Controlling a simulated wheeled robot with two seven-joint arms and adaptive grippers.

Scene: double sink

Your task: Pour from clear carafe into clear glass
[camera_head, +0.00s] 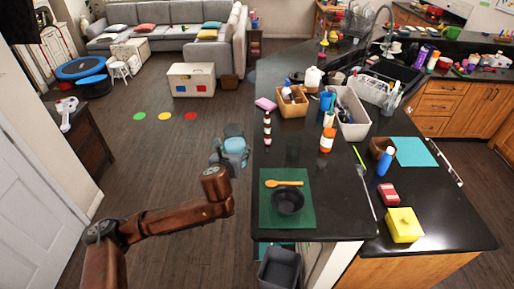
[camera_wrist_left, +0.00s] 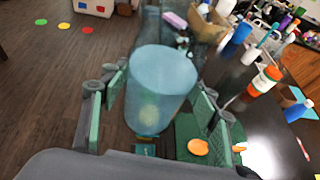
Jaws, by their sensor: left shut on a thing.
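My left gripper (camera_head: 231,158) is shut around a clear carafe (camera_head: 235,144), beside the left edge of the dark counter. In the left wrist view the carafe (camera_wrist_left: 160,90) stands between the two finger pads, with a pale blue surface inside, apparently liquid. Its upper part is see-through, and the counter items show through it. A faint see-through shape, probably the clear glass (camera_head: 293,150), stands on the counter to the right of the carafe. It is hard to make out. I cannot clearly pick it out in the left wrist view. My right gripper is not in view.
A green mat (camera_head: 267,218) with an orange spoon (camera_head: 284,183) and black bowl (camera_head: 288,201) lies nearer. Small bottles (camera_head: 267,128), an orange-and-white bottle (camera_head: 327,140) and a tan box (camera_head: 292,110) stand around the glass. A grey bin (camera_head: 281,270) is below the counter edge.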

